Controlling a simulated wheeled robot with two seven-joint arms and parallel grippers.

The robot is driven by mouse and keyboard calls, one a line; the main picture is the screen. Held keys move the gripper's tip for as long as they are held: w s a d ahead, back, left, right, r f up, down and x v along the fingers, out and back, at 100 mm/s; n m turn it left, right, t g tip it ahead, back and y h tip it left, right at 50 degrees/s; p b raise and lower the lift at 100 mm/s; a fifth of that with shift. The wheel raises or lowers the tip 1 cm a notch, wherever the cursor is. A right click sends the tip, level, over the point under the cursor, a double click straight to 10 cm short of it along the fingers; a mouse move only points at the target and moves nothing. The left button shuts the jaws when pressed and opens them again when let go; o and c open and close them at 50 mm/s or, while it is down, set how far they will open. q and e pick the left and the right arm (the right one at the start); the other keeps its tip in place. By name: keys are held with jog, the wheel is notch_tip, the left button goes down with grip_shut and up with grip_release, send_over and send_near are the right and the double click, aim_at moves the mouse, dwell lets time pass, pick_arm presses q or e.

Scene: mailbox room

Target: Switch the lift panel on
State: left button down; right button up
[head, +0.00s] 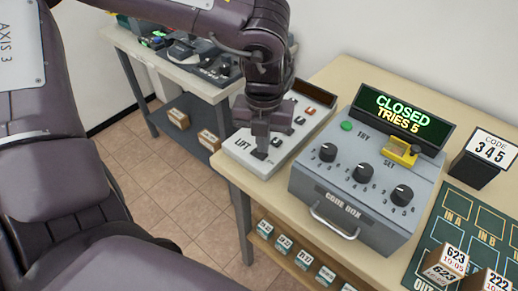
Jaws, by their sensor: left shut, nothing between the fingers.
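The lift panel (243,145) is a white box marked LIFT on the near left corner of the wooden table. It has a row of small buttons, and a dark display (315,92) stands at its back with nothing lit that I can make out. My left gripper (261,152) points down, shut and empty, with its tips over the panel's front part just right of the LIFT label. The tips and the gripper hide what lies under them, so I cannot tell whether they touch a switch. My right gripper is not in view.
The grey code box (330,197) stands right of the panel; its sign (400,115) reads CLOSED TRIES 5. A code sign (491,150) shows 345. Boxes (446,264) lie on a green mat at right. Another table (190,78) with devices stands behind left.

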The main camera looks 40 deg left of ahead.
pick_arm(q)
jog(key=shift+f+b, duration=0.45)
jog(key=shift+f, duration=0.05)
dwell(0.3)
jog(key=shift+s+a+f+b, duration=0.15)
jog(key=shift+a+f+b, duration=0.1)
jog(key=shift+f+b, duration=0.2)
